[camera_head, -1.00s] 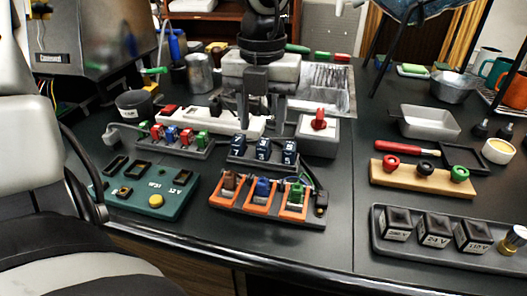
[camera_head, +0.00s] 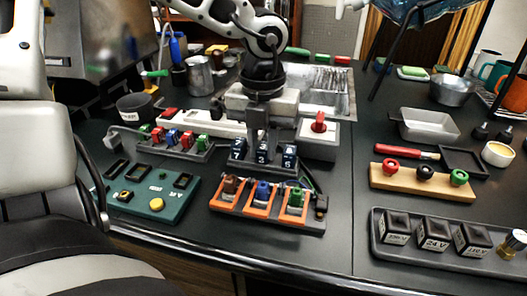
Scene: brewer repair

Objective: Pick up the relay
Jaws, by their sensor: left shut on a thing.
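Three dark blue blocks with white numbers stand in a row in a dark holder (camera_head: 270,166) at the middle of the table. They are the left block (camera_head: 237,150), the middle block (camera_head: 262,157) and the right block (camera_head: 289,157). My left gripper (camera_head: 262,143) points down from above and is shut on the middle block, hiding its upper part. The block still appears to be in the row. Three black blocks with white voltage labels, one reading 24 V (camera_head: 434,234), stand in a grey tray (camera_head: 388,258) at the right. My right gripper is out of view.
An orange-framed rack (camera_head: 265,215) with three coloured switches stands just in front. A green board (camera_head: 150,195) lies to the left, and a grey box with a red knob (camera_head: 318,137) stands close right. Bare table lies between the rack and grey tray.

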